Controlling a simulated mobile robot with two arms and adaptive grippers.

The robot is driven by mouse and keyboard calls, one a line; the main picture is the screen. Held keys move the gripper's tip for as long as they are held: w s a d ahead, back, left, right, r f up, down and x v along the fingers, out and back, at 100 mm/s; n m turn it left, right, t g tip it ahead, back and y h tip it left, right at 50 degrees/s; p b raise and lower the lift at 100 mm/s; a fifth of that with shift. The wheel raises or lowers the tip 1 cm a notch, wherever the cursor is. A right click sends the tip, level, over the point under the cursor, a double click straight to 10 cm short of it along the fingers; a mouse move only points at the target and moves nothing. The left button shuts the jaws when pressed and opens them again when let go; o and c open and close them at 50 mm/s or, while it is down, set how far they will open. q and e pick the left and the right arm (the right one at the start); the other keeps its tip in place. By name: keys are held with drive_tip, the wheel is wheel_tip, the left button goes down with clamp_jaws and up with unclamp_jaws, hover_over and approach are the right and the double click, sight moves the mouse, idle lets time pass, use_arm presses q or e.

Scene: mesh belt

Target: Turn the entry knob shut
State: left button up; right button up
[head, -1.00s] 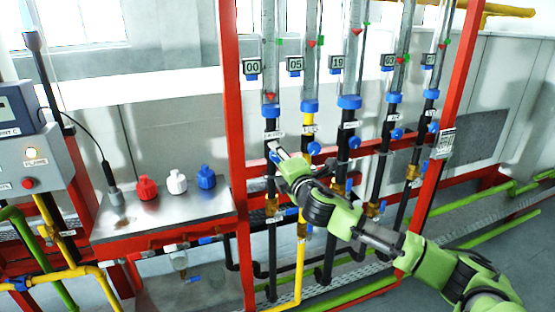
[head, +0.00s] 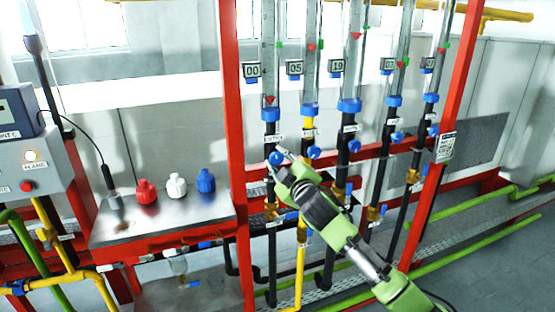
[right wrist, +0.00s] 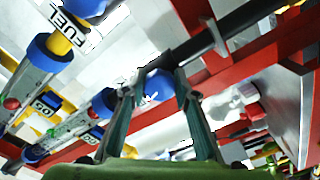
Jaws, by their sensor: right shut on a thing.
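The entry knob (head: 276,158) is a small round blue knob on the black pipe of the leftmost tube, just below the ENTRY label (head: 273,137). In the right wrist view the blue knob (right wrist: 150,92) shows between the fingers, partly hidden by them. My right gripper (head: 275,163) comes in from the lower right, its two fingers on either side of the knob, and is shut on it. The fingers also show in the right wrist view (right wrist: 164,85). My left gripper is not in view.
A similar blue knob (head: 314,152) on the fuel pipe sits close at the right. The red frame post (head: 236,170) stands just left of the entry pipe. Red, white and blue caps stand on the metal shelf (head: 120,229) at left.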

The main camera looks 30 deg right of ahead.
drive_tip(key=shift+m+p, duration=0.3)
drive_tip(key=shift+m, duration=1.3)
drive_tip(key=o, duration=1.1)
drive_tip(key=v, duration=1.2)
drive_tip(key=shift+f, duration=0.1)
